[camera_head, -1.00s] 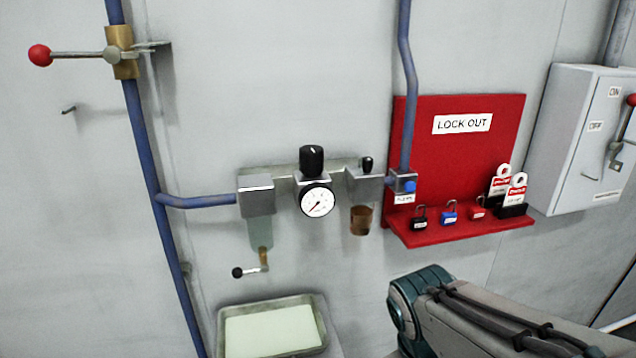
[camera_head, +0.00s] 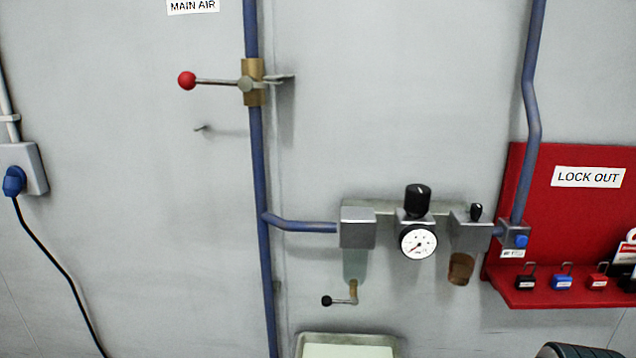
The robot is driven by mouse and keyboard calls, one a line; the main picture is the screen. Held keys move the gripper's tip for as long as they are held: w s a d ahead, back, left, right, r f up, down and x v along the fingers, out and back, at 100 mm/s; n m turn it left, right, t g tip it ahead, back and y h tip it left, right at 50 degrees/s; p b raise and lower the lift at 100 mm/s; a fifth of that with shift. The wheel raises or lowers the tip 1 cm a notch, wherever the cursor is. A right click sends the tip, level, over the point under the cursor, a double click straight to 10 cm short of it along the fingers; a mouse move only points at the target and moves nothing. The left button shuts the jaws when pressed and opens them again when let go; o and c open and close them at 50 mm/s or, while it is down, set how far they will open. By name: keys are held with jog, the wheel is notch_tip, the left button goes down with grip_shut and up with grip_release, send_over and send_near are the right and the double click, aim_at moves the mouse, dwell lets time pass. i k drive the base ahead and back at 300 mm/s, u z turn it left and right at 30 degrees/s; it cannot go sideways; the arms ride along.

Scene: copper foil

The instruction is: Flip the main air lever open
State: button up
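The main air lever (camera_head: 214,82) is a thin metal handle with a red ball knob at its left end. It points left, about level, across the upright blue pipe (camera_head: 258,175). It is fixed to a brass valve body (camera_head: 253,82) on that pipe. A "MAIN AIR" label (camera_head: 193,5) is on the wall above, at the top edge. My gripper is not in the head view. Only a dark rounded piece, likely part of my arm, shows at the bottom right edge.
A small peg (camera_head: 203,127) sticks out below the lever. A regulator with a gauge (camera_head: 418,241) and bowls is on the right. A drip tray (camera_head: 347,340) is below. A red lockout board (camera_head: 575,230) holds padlocks. A blue plug (camera_head: 14,181) is far left.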

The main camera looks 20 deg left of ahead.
aim_at(187, 81)
jog(key=u, duration=2.35)
jog(key=k, duration=0.7)
jog(key=z, duration=0.8)
jog(key=i, duration=1)
